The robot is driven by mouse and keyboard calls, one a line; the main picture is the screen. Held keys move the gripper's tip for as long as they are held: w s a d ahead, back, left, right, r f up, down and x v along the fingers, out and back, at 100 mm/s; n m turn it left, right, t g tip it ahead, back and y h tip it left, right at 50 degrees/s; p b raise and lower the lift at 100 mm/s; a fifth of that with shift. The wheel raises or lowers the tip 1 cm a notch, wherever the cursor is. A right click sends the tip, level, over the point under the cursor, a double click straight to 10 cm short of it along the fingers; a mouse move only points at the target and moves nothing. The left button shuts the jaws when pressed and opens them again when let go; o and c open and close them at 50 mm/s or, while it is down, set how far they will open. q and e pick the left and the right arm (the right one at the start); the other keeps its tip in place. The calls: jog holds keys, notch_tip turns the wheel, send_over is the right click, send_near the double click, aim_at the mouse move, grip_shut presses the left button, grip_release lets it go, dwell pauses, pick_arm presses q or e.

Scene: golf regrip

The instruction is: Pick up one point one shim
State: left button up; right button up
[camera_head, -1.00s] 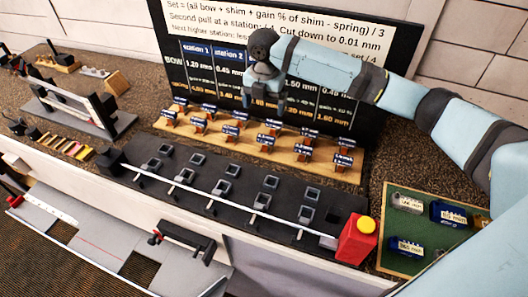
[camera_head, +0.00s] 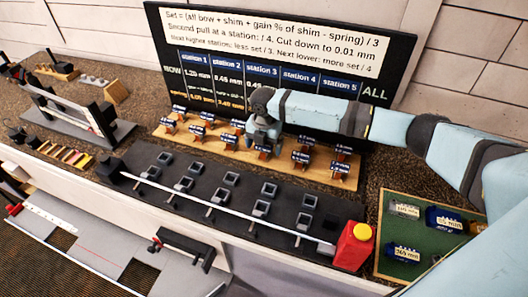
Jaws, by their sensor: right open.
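Several small shims with blue-and-white labels stand in two rows on a wooden rack (camera_head: 233,158) below the sign board. The labels are too small to read, so I cannot tell which is the one point one shim. A front-row shim (camera_head: 301,157) and a back-row shim (camera_head: 343,151) show to the right of my right gripper (camera_head: 263,147). That gripper points down at the middle of the rack, open, and hides some of the shims behind it. I cannot tell whether it touches any shim. My left gripper is out of view.
A black fixture (camera_head: 225,226) with square sockets and a long pale rod lies in front of the rack. A green tray (camera_head: 424,233) with labelled blocks lies further right. The sign board (camera_head: 270,45) stands close behind the rack.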

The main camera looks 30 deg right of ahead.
jog(key=shift+f, duration=0.4)
jog(key=shift+c, duration=0.4)
jog(key=c, duration=0.9)
jog(key=shift+r, duration=0.1)
